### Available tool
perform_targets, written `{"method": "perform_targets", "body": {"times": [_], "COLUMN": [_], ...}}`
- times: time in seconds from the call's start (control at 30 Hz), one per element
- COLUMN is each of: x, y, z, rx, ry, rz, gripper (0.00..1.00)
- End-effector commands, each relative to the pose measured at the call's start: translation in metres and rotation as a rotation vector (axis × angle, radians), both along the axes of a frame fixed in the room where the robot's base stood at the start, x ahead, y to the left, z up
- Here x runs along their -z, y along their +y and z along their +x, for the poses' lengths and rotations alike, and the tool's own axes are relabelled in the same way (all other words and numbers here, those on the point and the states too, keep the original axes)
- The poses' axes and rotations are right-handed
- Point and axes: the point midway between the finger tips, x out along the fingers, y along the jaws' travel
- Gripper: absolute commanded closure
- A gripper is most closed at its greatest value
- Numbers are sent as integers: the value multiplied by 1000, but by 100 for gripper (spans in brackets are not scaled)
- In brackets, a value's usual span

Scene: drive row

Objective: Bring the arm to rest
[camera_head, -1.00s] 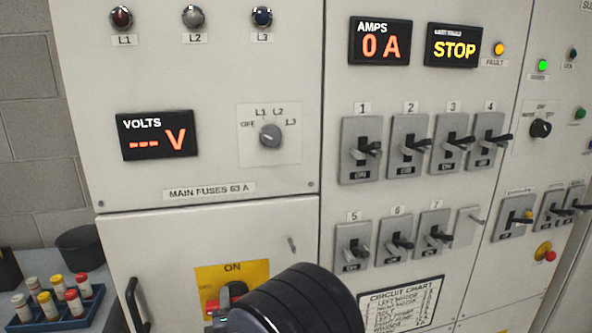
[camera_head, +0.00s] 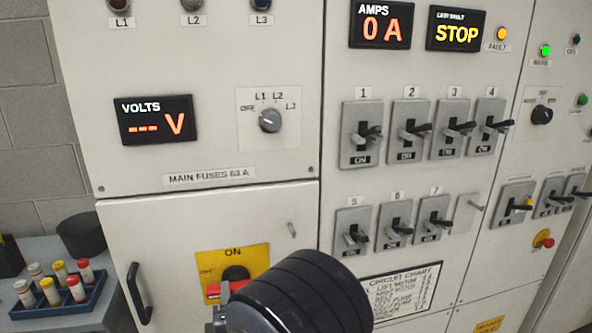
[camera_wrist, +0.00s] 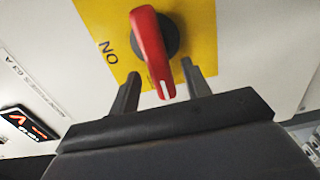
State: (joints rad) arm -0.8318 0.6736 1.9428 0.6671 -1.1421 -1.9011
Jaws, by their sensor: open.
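My gripper (camera_wrist: 160,92) shows in the wrist view with its two dark fingers apart. The red handle (camera_wrist: 150,50) of the main switch is seen between and beyond the fingertips, on a yellow plate (camera_wrist: 95,25). I cannot tell whether a finger touches it. In the head view my dark round wrist covers the lower right of the yellow plate (camera_head: 255,256), and part of the red handle (camera_head: 213,291) shows to its left. The fingers are mostly hidden there.
The grey cabinet front carries a door handle (camera_head: 138,292), a volts display (camera_head: 156,120), a selector knob (camera_head: 270,120) and rows of breakers (camera_head: 361,134). A side table at left holds a blue fuse tray (camera_head: 92,297) and a black pot (camera_head: 82,235).

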Motion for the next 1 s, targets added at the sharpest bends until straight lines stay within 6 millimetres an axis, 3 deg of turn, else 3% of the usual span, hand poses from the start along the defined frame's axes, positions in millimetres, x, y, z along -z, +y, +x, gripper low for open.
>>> {"method": "perform_targets", "body": {"times": [0.17, 0.6, 1.0], "x": [-1, -8, -10], "y": [8, 7, 7], "z": [36, 32, 32], "rx": [1, -2, -2], "ry": [-2, 78, 90], "rz": [0, 330, 386], "gripper": [55, 55, 55]}}
